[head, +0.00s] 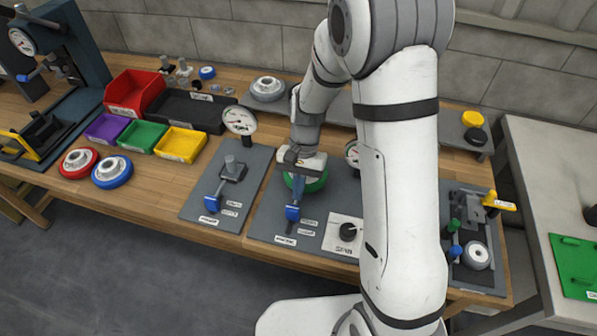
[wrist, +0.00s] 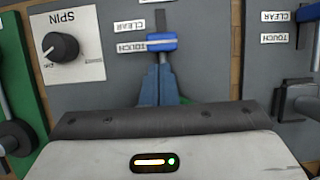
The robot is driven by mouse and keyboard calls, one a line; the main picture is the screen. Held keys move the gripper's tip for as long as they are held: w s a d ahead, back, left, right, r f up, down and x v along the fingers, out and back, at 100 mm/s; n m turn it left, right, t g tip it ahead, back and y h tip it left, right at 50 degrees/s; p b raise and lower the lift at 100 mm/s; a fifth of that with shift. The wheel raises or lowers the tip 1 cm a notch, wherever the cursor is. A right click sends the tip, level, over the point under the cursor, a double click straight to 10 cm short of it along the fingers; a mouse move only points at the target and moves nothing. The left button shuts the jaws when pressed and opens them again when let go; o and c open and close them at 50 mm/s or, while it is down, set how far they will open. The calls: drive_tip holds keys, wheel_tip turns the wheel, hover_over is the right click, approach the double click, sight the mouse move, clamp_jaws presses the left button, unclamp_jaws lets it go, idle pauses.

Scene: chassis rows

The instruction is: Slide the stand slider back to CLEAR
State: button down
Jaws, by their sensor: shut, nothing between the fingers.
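The stand slider is a blue handle (wrist: 148,44) in a dark slot on the middle grey plate. In the wrist view it is beside the TOUCH label (wrist: 131,47), with the CLEAR label (wrist: 129,20) farther along the slot. The slider also shows in the head view (head: 293,213). My gripper (wrist: 158,70) is shut with nothing between its blue fingers. In the wrist view its tips are right at the handle's near side, on the side away from CLEAR; I cannot tell if they touch. In the head view, my gripper (head: 297,198) points down just behind the slider.
A black SPIN knob (wrist: 60,46) on a white card stands beside the slider. A green wheel (head: 316,183) is close to my gripper. A similar plate with another blue slider (head: 211,204) is to the left. Dial gauges (head: 240,120) stand behind. My arm hides part of the bench.

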sight(293, 211)
drive_tip(key=shift+s+f, duration=0.25)
drive_tip(key=shift+f, duration=0.35)
drive_tip(key=s, duration=0.1)
drive_tip(key=s+a, duration=0.1)
drive_tip(key=s, duration=0.1)
drive_tip(key=shift+s+a, duration=0.2)
drive_tip(key=shift+s, duration=0.1)
drive_tip(key=shift+r, duration=0.15)
drive_tip(key=p+v, duration=0.7)
drive_tip(key=v, duration=0.3)
